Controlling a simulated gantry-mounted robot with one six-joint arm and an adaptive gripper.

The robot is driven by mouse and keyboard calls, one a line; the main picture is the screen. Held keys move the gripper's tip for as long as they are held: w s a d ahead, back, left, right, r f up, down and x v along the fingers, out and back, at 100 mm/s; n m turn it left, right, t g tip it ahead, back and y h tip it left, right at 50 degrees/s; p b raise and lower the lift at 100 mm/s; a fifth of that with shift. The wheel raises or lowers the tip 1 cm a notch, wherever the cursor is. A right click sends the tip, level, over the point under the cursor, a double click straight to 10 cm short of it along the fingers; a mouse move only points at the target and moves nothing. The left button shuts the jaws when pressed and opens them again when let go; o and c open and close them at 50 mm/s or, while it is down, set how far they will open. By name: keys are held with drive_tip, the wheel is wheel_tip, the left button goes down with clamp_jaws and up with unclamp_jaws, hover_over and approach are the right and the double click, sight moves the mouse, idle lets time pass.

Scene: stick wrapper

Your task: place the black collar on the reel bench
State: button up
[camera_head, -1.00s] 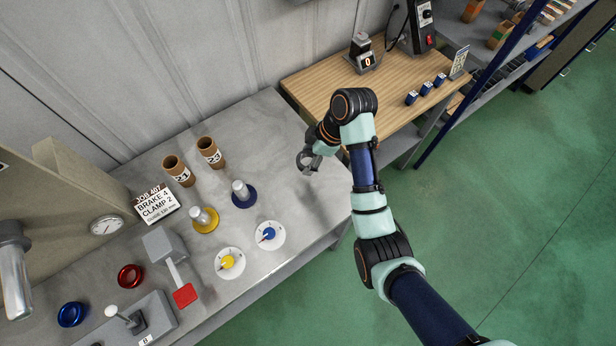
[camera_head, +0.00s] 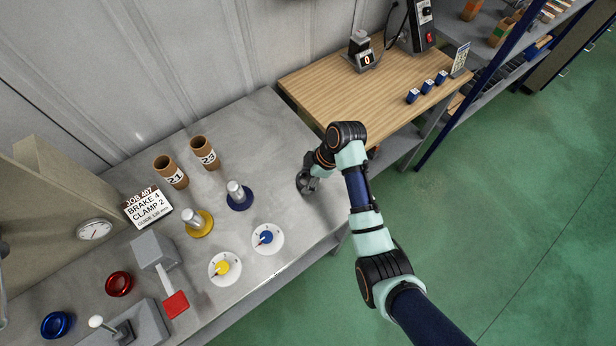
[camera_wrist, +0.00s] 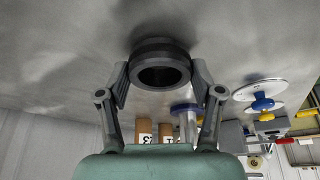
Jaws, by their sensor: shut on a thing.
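The black collar (camera_wrist: 160,47) is a dark ring between the two fingers of my gripper (camera_wrist: 160,76) in the wrist view. My gripper is shut on it from both sides. In the head view my gripper (camera_head: 307,183) is low over the right end of the grey metal reel bench (camera_head: 262,120), and the collar is a small dark shape there. A dark shadow lies close beside the collar on the bench surface. I cannot tell whether the collar touches the bench.
The blue-based spindle (camera_head: 238,196), yellow-based spindle (camera_head: 198,224) and blue-knob dial (camera_head: 267,238) stand left of my gripper. Two cardboard tubes (camera_head: 172,172) stand further back. A wooden table (camera_head: 330,92) adjoins behind. Bench around my gripper is clear.

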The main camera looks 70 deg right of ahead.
drive_tip(key=shift+f, duration=0.15)
drive_tip(key=o, duration=1.2)
drive_tip(key=p+v, duration=0.5)
drive_tip(key=v, duration=0.7)
drive_tip(key=shift+s, duration=0.1)
